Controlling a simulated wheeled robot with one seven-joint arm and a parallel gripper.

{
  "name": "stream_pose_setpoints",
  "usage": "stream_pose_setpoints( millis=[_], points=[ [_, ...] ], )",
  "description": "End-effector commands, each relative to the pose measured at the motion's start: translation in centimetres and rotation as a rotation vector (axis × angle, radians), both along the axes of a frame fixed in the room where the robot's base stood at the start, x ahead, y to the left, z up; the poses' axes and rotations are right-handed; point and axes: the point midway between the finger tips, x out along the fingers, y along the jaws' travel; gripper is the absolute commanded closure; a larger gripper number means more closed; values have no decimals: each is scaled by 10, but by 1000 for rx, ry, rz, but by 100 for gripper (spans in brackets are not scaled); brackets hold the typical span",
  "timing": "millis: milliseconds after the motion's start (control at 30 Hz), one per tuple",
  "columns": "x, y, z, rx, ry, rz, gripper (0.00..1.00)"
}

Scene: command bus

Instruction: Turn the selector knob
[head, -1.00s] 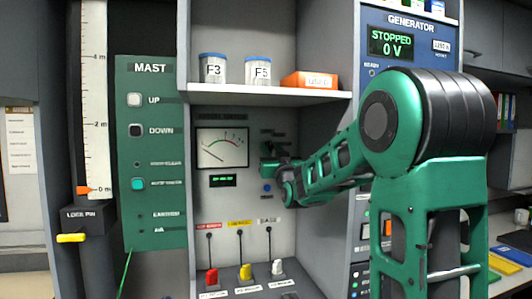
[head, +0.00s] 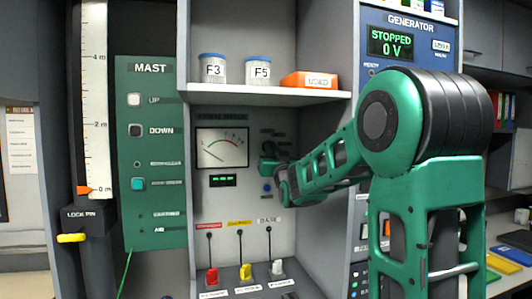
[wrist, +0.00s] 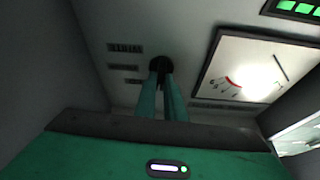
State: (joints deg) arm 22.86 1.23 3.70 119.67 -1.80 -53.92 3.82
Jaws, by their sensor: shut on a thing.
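The selector knob (wrist: 160,64) is a small round black knob on the grey panel, with several small dark labels beside it. In the wrist view, the two green fingers of my gripper (wrist: 162,77) reach up to it and are shut on it. In the head view, my gripper (head: 267,160) is at the panel right of the meter, and it hides the knob. Which way the knob points cannot be made out.
A meter (head: 222,148) is left of my gripper, with a small green display (head: 222,180) below. A blue button (head: 267,187) is just under the gripper. A shelf (head: 265,95) with jars is above. Several coloured plugs (head: 245,272) stand below.

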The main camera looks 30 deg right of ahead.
Motion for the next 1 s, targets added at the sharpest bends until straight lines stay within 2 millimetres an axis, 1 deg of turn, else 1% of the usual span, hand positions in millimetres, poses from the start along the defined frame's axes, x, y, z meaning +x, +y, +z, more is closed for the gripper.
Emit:
stream_pose_setpoints(
  millis=[33, 367, 1000],
  points=[
    [2, 6, 2, 23, -10, 11, 100],
    [3, 6, 2, 262, -78, 12, 100],
    [2, 3, 2, 840, -244, 9, 100]
  ],
)
